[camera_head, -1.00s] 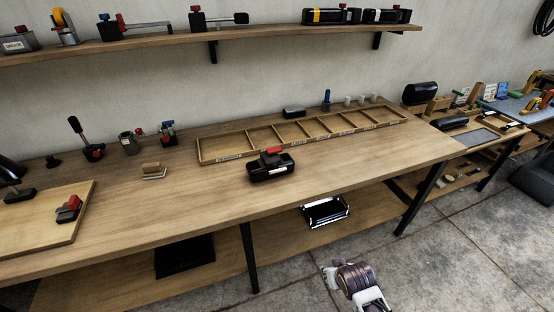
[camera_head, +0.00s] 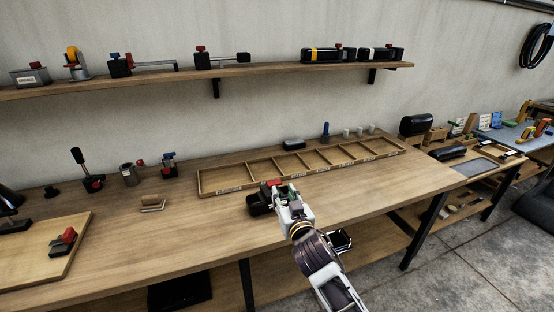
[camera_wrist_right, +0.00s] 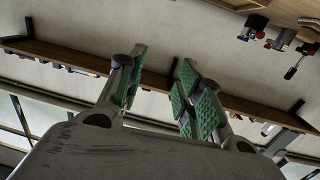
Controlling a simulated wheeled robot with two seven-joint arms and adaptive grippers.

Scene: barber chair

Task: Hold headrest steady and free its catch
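A black block with a red catch (camera_head: 272,184), which I take for the headrest, sits on the workbench in front of the divided wooden tray. Its black body (camera_head: 258,204) shows left of my right gripper, which hides its right part. My right gripper (camera_head: 283,191) is at the block's right side, close to the red catch. I cannot tell whether it touches it. In the right wrist view the green-padded fingers (camera_wrist_right: 160,92) are apart with nothing seen between them. My left gripper is not in view.
The divided wooden tray (camera_head: 228,191) lies behind the block. A small wooden piece (camera_head: 152,204) and a board (camera_head: 30,262) with a red-topped black part (camera_head: 63,241) are left. A shelf (camera_head: 150,82) with tools hangs above. The bench between block and board is mostly clear.

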